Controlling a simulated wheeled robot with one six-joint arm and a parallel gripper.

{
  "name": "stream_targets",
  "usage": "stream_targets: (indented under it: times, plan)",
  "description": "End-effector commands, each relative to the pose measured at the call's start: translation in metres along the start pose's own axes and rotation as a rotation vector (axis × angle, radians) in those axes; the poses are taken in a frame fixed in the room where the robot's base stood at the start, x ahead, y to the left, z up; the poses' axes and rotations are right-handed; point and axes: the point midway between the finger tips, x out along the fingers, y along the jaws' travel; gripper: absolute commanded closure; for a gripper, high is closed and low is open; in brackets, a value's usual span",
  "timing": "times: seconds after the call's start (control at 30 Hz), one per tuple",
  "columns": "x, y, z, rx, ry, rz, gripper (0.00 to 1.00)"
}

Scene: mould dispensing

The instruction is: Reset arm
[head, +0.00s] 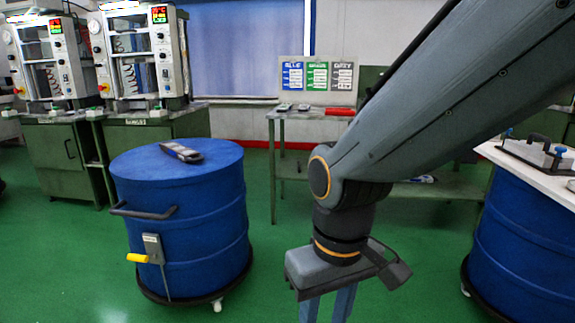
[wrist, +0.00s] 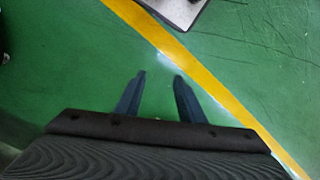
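My arm reaches in from the upper right of the head view and bends down at its wrist. My gripper (wrist: 160,78) points down at the green floor in the wrist view, with its two fingers apart and nothing between them. In the head view the fingers (head: 328,308) show at the bottom edge, and their tips are cut off. My gripper hangs between two blue drums and touches nothing that I can see.
A blue drum (head: 180,225) on casters stands left, with a dark tool (head: 181,152) on its lid. Another blue drum (head: 525,240) under a white top stands right. A metal table (head: 285,115) and machines (head: 140,50) stand behind. The green floor (head: 75,270) is clear at front left.

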Motion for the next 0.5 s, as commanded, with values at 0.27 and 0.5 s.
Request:
stream_targets:
  times: [0.27,0.5]
  plan:
    - [-0.023,0.011,0.015,0.07,-0.024,0.001,0.64]
    - [-0.049,0.026,0.019,0.127,-0.023,0.01,0.64]
